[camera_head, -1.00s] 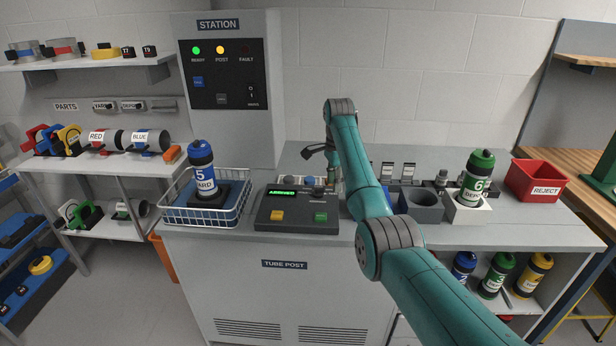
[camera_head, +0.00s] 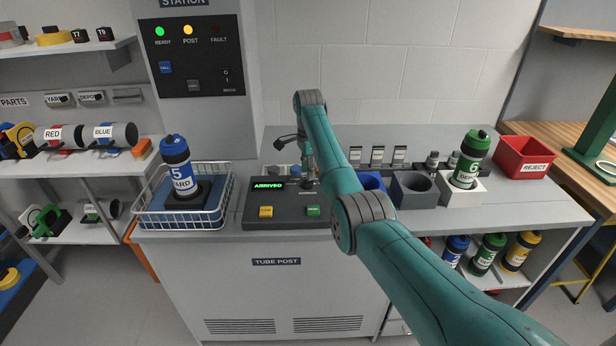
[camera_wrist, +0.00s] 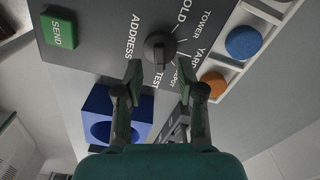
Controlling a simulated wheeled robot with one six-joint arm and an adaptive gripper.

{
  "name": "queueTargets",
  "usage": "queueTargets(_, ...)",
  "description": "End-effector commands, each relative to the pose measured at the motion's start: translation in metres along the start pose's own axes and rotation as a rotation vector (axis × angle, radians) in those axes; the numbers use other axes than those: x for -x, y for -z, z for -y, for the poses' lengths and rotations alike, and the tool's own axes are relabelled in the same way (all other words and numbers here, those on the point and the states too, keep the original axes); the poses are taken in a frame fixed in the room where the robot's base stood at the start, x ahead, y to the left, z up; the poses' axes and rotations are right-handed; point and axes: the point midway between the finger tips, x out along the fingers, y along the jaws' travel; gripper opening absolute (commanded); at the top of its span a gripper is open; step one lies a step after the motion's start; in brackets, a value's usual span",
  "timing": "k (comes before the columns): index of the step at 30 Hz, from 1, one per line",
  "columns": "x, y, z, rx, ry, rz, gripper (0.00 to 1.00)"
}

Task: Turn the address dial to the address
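The address dial (camera_wrist: 160,47) is a dark round knob with a ridge on the console (camera_wrist: 100,30), in the wrist view. The labels HOLD, TOWER, YARD, DEPOT and TEST fan around one side of it; ADDRESS is printed on the other. In the head view, the console (camera_head: 287,214) shows a green ARRIVED display (camera_head: 269,185); the dial is not clear there.
A green SEND button (camera_wrist: 58,28) and a blue socket block (camera_wrist: 108,118) lie near the dial. A wire basket (camera_head: 184,218) holds blue carrier 5 (camera_head: 178,168). Green carrier 6 (camera_head: 470,160) stands at the right, before a red REJECT bin (camera_head: 524,158).

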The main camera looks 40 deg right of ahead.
Motion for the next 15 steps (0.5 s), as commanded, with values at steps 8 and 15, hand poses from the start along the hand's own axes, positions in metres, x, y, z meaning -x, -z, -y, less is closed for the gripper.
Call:
queueTargets(8,-0.026,0.0,0.0,0.0,0.0,0.0,0.39)
queueTargets(15,-0.028,0.0,0.0,0.0,0.0,0.0,0.39)
